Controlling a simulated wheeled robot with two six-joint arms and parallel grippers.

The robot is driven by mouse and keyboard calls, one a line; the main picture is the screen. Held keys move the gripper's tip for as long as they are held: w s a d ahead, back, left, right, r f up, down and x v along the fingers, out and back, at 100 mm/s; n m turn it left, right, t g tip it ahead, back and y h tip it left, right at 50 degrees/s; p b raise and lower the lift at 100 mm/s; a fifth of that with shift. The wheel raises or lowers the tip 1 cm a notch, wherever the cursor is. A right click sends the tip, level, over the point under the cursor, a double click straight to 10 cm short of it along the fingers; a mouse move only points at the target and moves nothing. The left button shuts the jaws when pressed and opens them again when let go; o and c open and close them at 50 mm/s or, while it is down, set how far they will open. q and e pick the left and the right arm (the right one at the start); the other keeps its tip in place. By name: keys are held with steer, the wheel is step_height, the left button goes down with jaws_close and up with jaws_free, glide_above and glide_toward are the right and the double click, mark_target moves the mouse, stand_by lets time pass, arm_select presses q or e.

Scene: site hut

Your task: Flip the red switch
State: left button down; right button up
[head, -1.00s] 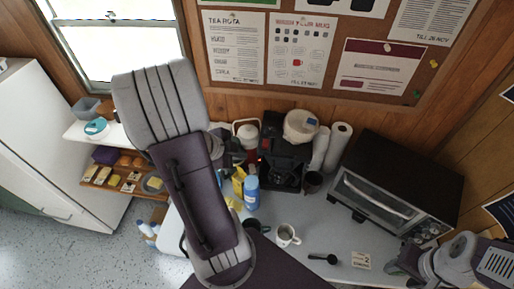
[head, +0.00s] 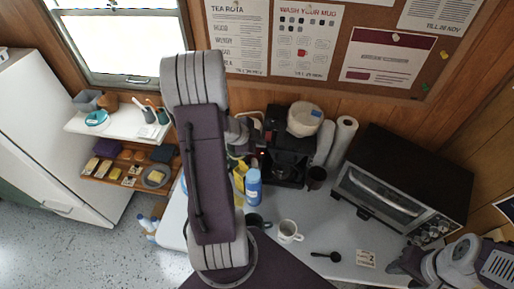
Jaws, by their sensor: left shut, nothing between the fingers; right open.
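A small red spot, which looks like the red switch (head: 262,153), shows on the left side of the black coffee machine (head: 286,150) on the counter. It is too small to tell which way it is set. My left gripper (head: 257,139) is shut and empty, just left of the coffee machine and close to the red spot. It is partly hidden behind my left arm, and I cannot tell whether it touches anything. My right gripper (head: 400,264) is open and empty at the lower right, over the counter's front right part.
A blue bottle (head: 253,186), a white mug (head: 289,231) and a dark mug (head: 316,177) stand on the counter (head: 330,215). A black spoon (head: 326,256) lies near a small card (head: 365,258). A toaster oven (head: 405,185) fills the right side. Paper rolls (head: 341,142) stand behind.

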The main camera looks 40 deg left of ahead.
arm_select(q)
steer(key=shift+w+a, duration=0.15)
steer(key=shift+w, duration=0.1)
steer(key=shift+w+a+r+p, duration=0.1)
steer(key=shift+w+r+p, duration=0.2)
steer(key=shift+r+p, duration=0.55)
steer(key=shift+w+a+r+p, duration=0.2)
steer(key=shift+r+p, duration=0.1)
steer(key=shift+p, duration=0.7)
